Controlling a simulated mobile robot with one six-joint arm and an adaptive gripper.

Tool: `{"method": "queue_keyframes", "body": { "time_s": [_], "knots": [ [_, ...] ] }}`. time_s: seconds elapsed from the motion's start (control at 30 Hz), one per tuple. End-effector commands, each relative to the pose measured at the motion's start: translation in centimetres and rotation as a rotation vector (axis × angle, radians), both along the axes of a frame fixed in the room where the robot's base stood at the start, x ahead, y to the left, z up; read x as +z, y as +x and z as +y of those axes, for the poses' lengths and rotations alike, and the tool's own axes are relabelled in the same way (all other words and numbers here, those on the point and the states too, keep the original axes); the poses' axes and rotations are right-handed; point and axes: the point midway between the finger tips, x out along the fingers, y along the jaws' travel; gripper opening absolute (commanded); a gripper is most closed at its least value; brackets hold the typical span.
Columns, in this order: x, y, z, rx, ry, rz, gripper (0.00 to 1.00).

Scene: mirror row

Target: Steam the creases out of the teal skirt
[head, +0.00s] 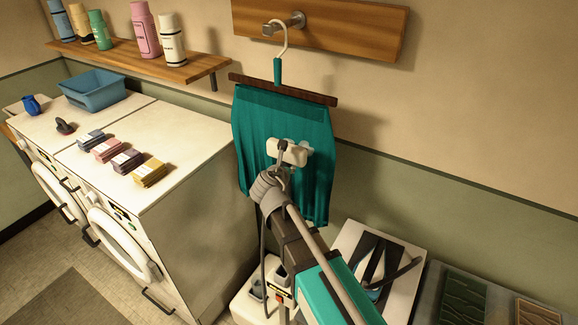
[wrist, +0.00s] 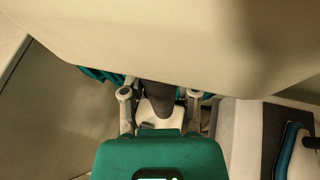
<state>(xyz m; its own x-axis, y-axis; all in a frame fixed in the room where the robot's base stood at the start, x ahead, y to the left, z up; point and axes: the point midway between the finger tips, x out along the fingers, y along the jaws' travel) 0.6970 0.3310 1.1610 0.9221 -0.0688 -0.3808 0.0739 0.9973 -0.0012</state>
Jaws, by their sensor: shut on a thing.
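The teal skirt (head: 255,120) hangs from a hanger bar (head: 315,95) by a hook on a peg (head: 297,20) on the wall. A pale steamer head (head: 290,150) is in front of the skirt's middle; I cannot tell whether it touches the cloth. My gripper (head: 276,180) is just below the head. In the wrist view its two fingers (wrist: 160,97) are shut around the dark steamer handle (wrist: 158,93). A strip of teal cloth shows behind them. Any creases are too small to make out, and the skirt's lower middle is hidden by my arm.
White washing machines (head: 190,150) stand left, with folded cloths (head: 148,172) and a blue basin (head: 93,90) on top. A shelf (head: 150,62) of bottles is above. A pale steamer base (head: 250,305) is below; a board with an iron (head: 375,268) lies right.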

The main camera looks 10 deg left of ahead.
Motion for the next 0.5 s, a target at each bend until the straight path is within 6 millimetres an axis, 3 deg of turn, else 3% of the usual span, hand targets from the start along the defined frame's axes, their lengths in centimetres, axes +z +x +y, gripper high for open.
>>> {"method": "queue_keyframes", "body": {
  "time_s": [0.5],
  "knots": [
    [0.0,-2.5,0.8,0.001,0.0,0.0,0.0]
  ]
}}
